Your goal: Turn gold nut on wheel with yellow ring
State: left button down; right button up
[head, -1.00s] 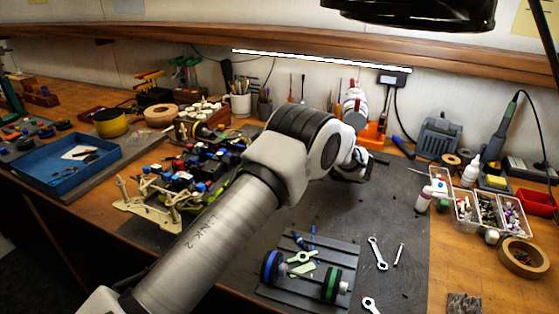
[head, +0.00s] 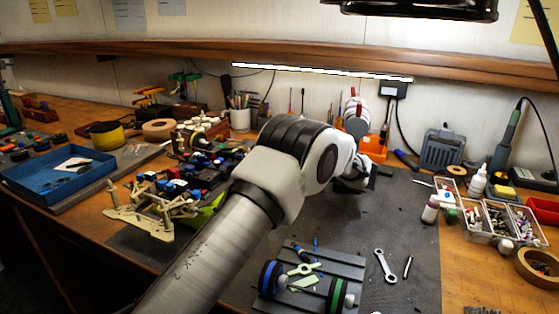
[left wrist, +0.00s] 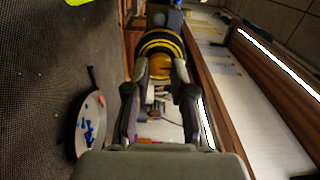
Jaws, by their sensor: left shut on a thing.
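In the left wrist view the wheel with the yellow ring (left wrist: 160,42) is a dark tyre with a yellow band, seen face-on just beyond the fingertips. The gold nut (left wrist: 160,67) sits at its lower middle. My left gripper (left wrist: 164,66) is shut on the gold nut, one finger on each side of it. In the head view my left arm reaches in from the lower left, and its elbow and wrist hide the fingertips and the held nut. My right gripper is in neither view.
A grey board (head: 354,262) with a blue-ringed wheel (head: 270,279) and a green-ringed wheel (head: 337,295) lies at the front. A wrench (head: 384,266) lies beside it. A blue tray (head: 25,190) is at the left. Parts boxes (head: 492,218) stand at the right. Some dark mat is clear.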

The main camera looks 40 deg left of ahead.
pick_arm(q)
jog(key=shift+f, duration=0.15)
jog(key=c, duration=1)
grip_release()
jog(key=shift+s, duration=0.1)
jog(key=shift+o, duration=0.2)
jog(key=v, duration=1.2)
jog(key=shift+d, duration=0.1)
